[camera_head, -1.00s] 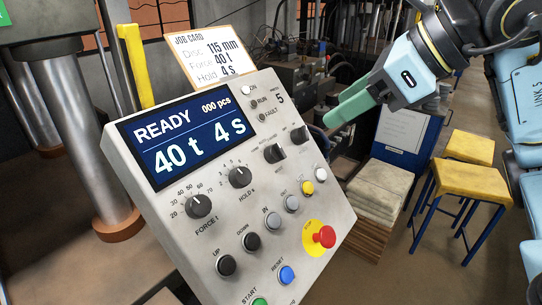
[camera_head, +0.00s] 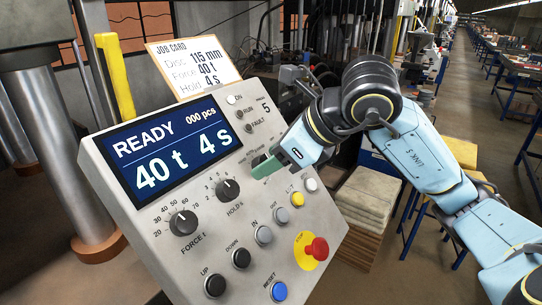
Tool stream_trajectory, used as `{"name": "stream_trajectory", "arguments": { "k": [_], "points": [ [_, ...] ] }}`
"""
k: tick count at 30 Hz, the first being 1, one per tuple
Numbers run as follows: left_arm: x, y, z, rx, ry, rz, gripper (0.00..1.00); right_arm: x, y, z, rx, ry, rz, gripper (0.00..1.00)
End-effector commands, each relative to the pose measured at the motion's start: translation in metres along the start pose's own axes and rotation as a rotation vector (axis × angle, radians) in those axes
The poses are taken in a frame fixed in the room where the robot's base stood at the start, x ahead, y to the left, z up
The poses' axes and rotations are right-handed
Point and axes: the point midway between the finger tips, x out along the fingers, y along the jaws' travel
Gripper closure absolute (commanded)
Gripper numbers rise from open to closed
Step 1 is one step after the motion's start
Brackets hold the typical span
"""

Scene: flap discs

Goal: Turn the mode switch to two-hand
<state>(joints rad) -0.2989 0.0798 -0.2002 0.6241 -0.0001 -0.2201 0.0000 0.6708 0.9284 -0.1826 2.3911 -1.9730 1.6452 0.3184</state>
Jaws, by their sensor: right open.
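The press control panel (camera_head: 140,225) fills the middle left, with a screen (camera_head: 160,158) reading READY, 000 pcs, 40 t, 4 s. My right gripper (camera_head: 265,166) has green fingers at the panel's upper right, past the HOLD knob (camera_head: 228,190). The fingers are open, and they and the gripper body cover the upper-right knobs, including the mode switch, so its setting is hidden. I cannot tell whether the fingers touch a knob. My left gripper is not in view.
The FORCE knob (camera_head: 183,223), several push buttons and a red stop button (camera_head: 317,248) on a yellow base lie below the gripper. A job card (camera_head: 194,67) stands behind the panel. A pallet stack (camera_head: 366,200) is to the right, beyond the panel.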

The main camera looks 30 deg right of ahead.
Motion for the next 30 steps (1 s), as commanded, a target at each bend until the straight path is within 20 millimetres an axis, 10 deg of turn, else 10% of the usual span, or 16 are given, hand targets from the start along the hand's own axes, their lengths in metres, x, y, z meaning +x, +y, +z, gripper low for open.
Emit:
{"name": "stream_trajectory", "arguments": {
  "k": [11,22,30],
  "points": [
    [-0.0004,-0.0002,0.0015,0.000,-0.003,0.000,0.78,0.0075,0.0001,0.0000,-0.002,-0.001,-0.001,0.48],
    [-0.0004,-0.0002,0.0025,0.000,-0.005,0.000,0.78,0.0072,0.0001,0.0000,-0.001,-0.001,-0.001,0.93],
    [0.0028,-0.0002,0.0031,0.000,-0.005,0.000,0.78,0.0075,0.0000,-0.0004,0.033,-0.003,0.002,0.93]
  ]
}}
